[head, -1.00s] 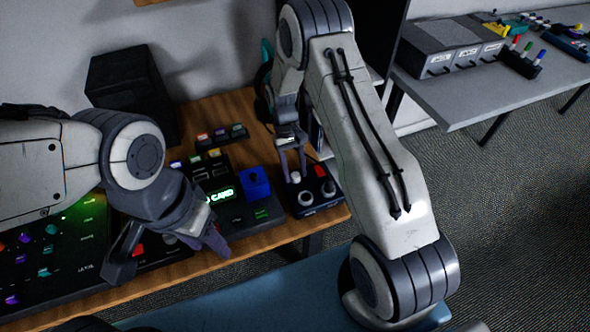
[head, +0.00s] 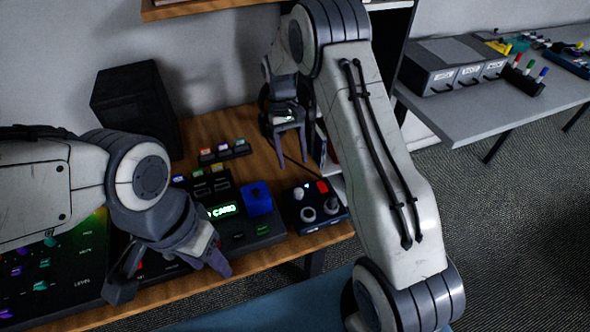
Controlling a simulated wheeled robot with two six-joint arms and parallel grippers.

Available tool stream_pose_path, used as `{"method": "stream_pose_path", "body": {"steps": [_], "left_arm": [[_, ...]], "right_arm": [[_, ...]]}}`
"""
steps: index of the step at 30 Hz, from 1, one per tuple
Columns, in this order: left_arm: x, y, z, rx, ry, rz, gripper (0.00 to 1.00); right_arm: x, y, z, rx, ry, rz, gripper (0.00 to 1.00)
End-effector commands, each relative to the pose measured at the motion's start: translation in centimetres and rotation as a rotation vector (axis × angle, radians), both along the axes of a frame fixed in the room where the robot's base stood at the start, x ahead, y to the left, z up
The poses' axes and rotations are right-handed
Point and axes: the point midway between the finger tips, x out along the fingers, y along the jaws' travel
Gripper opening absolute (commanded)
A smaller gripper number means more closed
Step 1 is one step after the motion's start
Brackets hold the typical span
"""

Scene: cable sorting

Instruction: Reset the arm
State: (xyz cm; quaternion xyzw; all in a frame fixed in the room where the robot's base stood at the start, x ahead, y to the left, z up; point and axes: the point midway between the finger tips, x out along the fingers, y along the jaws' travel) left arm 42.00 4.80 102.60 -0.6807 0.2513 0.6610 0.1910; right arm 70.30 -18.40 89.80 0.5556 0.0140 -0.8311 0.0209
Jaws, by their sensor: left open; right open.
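My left gripper (head: 172,276) comes in from the left, its fingers spread open over the front part of the wooden desk, with nothing seen between them. It partly hides the dark control panel below. My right gripper (head: 290,160) points down over the back right of the desk, fingers open and empty. It is raised behind the small black box with knobs (head: 320,206), apart from it. My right arm's large white link fills the middle right.
A card device (head: 224,211) with a lit green display and a blue block (head: 257,198) stands mid-desk. A glowing mixer panel (head: 60,265) lies left. A black speaker (head: 137,108) stands behind. A grey table (head: 470,115) at right holds labelled drawers (head: 455,66).

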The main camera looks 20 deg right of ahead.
Motion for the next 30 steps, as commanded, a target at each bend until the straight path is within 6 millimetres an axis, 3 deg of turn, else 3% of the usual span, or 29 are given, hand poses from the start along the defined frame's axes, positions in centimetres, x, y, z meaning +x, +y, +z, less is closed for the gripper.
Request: {"method": "stream_pose_path", "body": {"steps": [20,23,26,30], "left_arm": [[0.0,0.0,0.0,0.000,0.000,0.000,0.50],[0.0,0.0,0.0,0.000,0.000,0.000,0.50],[0.0,0.0,0.0,0.000,0.000,0.000,0.50],[0.0,0.0,0.0,0.000,0.000,0.000,0.50]], "right_arm": [[0.0,0.6,1.2,0.001,-0.008,0.010,0.66],[-0.9,2.5,2.9,0.007,-0.036,0.049,0.66],[-3.2,5.8,5.8,0.020,-0.088,0.119,0.66],[-8.6,10.4,9.8,0.054,-0.175,0.238,0.66]]}}
